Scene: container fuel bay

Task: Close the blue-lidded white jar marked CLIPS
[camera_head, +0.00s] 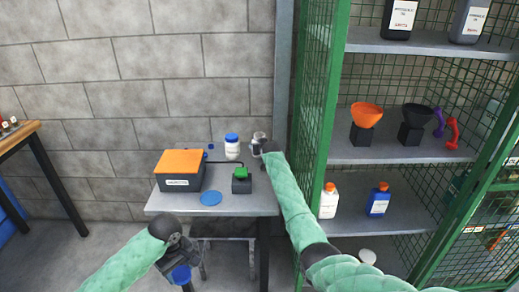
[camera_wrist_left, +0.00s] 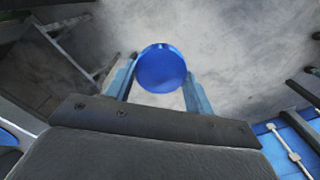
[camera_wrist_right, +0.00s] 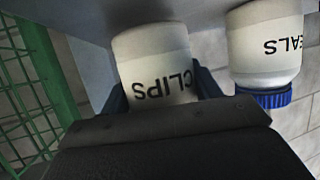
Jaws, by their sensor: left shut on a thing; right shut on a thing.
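The white jar marked CLIPS (camera_wrist_right: 155,70) is between the fingers of my right gripper (camera_wrist_right: 160,95), which is shut on it. In the head view this jar (camera_head: 259,136) is at the table's back right corner, partly covered by my right gripper (camera_head: 263,147). Its mouth is hidden in the right wrist view. My left gripper (camera_head: 178,262) is shut on a round blue lid (camera_wrist_left: 162,68), in front of and below the table's front edge, well apart from the jar. The lid also shows in the head view (camera_head: 180,274).
A blue-lidded white jar (camera_head: 232,147), lettering ending EALS (camera_wrist_right: 265,45), stands beside the CLIPS jar. The table (camera_head: 235,205) also holds an orange-topped box (camera_head: 180,169), a green-topped black block (camera_head: 241,180) and a flat blue disc (camera_head: 211,198). A green mesh cabinet (camera_head: 317,95) stands right.

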